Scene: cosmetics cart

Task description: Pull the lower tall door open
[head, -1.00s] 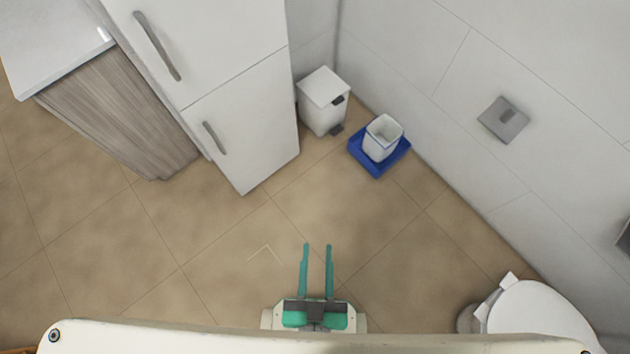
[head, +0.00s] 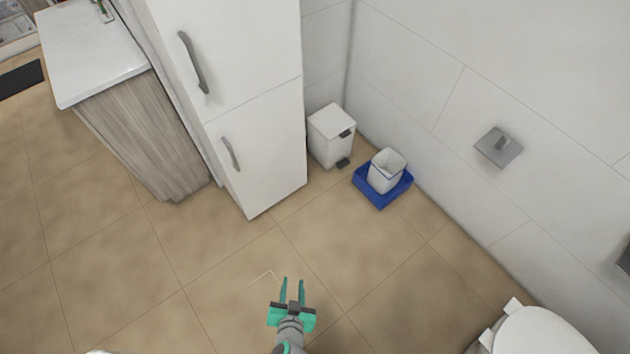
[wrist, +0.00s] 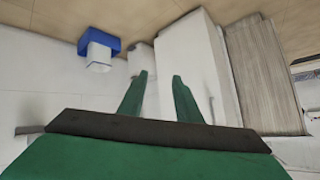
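The tall white cabinet has an upper door (head: 235,50) and a lower tall door (head: 262,150), both closed. The lower door carries a grey curved handle (head: 231,154) near its left edge. My gripper (head: 292,283) has green fingers, spread apart and empty. It is over the floor, below and to the right of the lower door in the head view, well apart from the handle. Its fingers also show in the wrist view (wrist: 160,85).
A white pedal bin (head: 331,137) stands right of the cabinet, beside a blue tray (head: 380,199) holding a white container (head: 386,170). A wood-sided counter (head: 140,140) is at left, a toilet (head: 540,332) at lower right. The tiled floor before the cabinet is clear.

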